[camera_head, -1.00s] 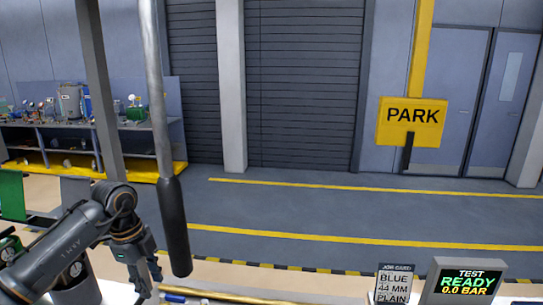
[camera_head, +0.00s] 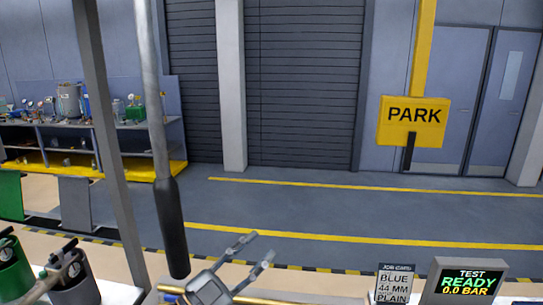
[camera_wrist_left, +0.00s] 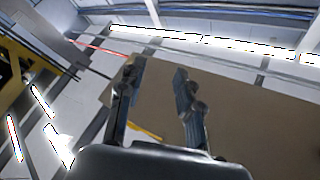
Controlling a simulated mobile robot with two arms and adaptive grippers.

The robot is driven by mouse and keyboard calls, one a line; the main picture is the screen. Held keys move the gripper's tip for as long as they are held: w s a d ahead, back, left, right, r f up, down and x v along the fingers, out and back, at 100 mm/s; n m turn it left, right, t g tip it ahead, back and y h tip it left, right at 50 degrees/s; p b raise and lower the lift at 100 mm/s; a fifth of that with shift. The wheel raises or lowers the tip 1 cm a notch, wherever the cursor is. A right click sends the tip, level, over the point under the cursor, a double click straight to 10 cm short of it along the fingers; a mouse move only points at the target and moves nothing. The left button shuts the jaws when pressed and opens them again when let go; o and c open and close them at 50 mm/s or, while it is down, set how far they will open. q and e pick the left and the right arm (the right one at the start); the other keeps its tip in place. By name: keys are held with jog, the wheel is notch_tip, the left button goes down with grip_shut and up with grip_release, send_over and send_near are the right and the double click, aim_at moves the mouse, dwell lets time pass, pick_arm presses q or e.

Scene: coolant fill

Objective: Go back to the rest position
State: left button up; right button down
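My left gripper (camera_head: 256,247) shows at the bottom middle of the head view, its two fingers spread apart and pointing up and to the right. Nothing is between the fingers. The left wrist view also shows the left gripper (camera_wrist_left: 158,75) open and empty, with the ceiling and a brown surface behind it. My right gripper is in neither view.
A job card (camera_head: 394,285) and a test display reading READY (camera_head: 467,284) stand at the bottom right. A dark-ended grey pole (camera_head: 172,225) hangs in front. A brass rod (camera_head: 270,300) lies along the bottom edge.

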pick_arm(q)
jog(key=a+f+n+t+y, duration=0.5)
jog(key=a+f+n+y, duration=0.3)
jog(key=a+n+y, duration=0.5)
jog(key=s+a+f+n+g+y, duration=0.2)
jog(key=s+f+g, duration=0.1)
jog(key=f, duration=0.2)
jog(key=s+a+f+n+g+y, duration=0.1)
jog(key=s+a+f+g+y, duration=0.15)
jog(key=f, duration=0.25)
jog(key=s+f+g, duration=0.5)
jog(key=s+f, duration=0.2)
jog(key=s, duration=0.4)
jog(key=s+f+g, duration=0.5)
jog(key=s+f, duration=0.1)
jog(key=s, duration=0.5)
notch_tip(320, 180, down, 32)
jog(key=s+f+g+b, duration=0.1)
jog(key=s+g+b, duration=0.15)
jog(key=b, duration=0.35)
jog(key=s+a+f+b, duration=0.2)
jog(key=s+f+b, duration=0.3)
jog(key=s+f, duration=1.1)
notch_tip(320, 180, down, 5)
jog(key=shift+s+a+r+m+g, duration=0.2)
jog(key=shift+s+a+m+g, duration=0.1)
jog(key=shift+a+m, duration=0.1)
